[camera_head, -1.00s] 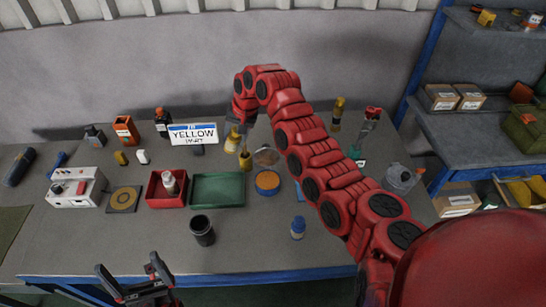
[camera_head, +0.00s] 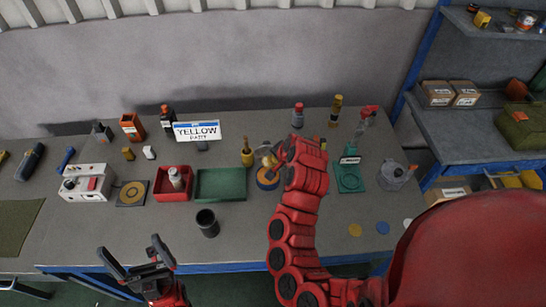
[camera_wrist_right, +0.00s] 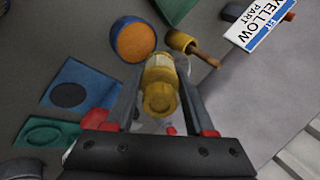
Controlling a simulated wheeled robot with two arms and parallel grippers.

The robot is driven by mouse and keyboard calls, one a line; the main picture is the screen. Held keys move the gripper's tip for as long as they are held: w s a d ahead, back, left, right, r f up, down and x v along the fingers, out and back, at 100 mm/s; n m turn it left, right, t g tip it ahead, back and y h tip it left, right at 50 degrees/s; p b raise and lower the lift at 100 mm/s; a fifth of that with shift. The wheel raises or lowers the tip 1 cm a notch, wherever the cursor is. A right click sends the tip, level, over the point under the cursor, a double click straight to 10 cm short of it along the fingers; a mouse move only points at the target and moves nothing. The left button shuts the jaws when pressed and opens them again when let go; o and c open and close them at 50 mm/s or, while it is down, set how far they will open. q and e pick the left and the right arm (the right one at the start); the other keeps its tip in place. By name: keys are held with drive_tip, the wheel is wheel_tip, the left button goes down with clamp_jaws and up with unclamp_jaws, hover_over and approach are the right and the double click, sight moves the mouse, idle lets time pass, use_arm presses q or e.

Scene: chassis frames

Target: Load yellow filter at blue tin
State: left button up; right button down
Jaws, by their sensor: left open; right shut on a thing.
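The yellow filter (camera_wrist_right: 159,98) is between the fingers of my right gripper (camera_wrist_right: 160,80) in the right wrist view. In the head view my right gripper (camera_head: 275,155) is just above and behind the blue tin, and the filter is hard to make out. The round blue tin (camera_head: 266,181) has an orange top and is partly covered by the gripper. In the wrist view the tin (camera_wrist_right: 133,40) shows beyond the fingertips, left of the filter. My left gripper (camera_head: 131,247) is open and empty at the table's front edge.
A yellow pot with a wooden handle (camera_head: 247,158) stands close left of the right gripper. A green tray (camera_head: 220,185), red bin (camera_head: 162,190) and black cup (camera_head: 207,223) lie further left. A sign (camera_head: 197,131) reads YELLOW PART. A green fixture (camera_head: 349,178) stands to the right.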

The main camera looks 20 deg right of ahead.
drive_tip(key=shift+f+b, duration=1.25)
drive_tip(key=shift+f, duration=1.65)
drive_tip(key=shift+f+b, duration=0.6)
drive_tip(key=shift+f, duration=0.15)
drive_tip(key=shift+a+f, duration=0.1)
idle(0.3)
drive_tip(key=shift+r+p, duration=0.3)
drive_tip(key=shift+r, duration=0.9)
drive_tip(key=shift+r+p, duration=0.95)
drive_tip(key=shift+r, duration=1.4)
